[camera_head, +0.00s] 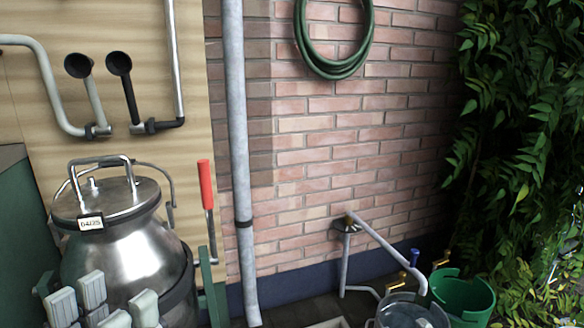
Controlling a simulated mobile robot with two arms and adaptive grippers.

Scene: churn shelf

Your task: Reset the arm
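The pale grey finger pads of my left gripper (104,304) show at the bottom left of the head view, in front of a steel milk churn (122,250). Nothing shows held in the gap. I cannot tell whether any pad touches the churn. The rest of the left arm is mostly out of frame. My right gripper is not in view.
The lidded churn bears a small tag (90,222). A red-handled lever (206,185) and grey downpipe (238,150) stand to its right. A clear bucket (412,316) and green bucket (463,296) are at the lower right. A hose (345,68) hangs above; foliage (525,130) fills the right.

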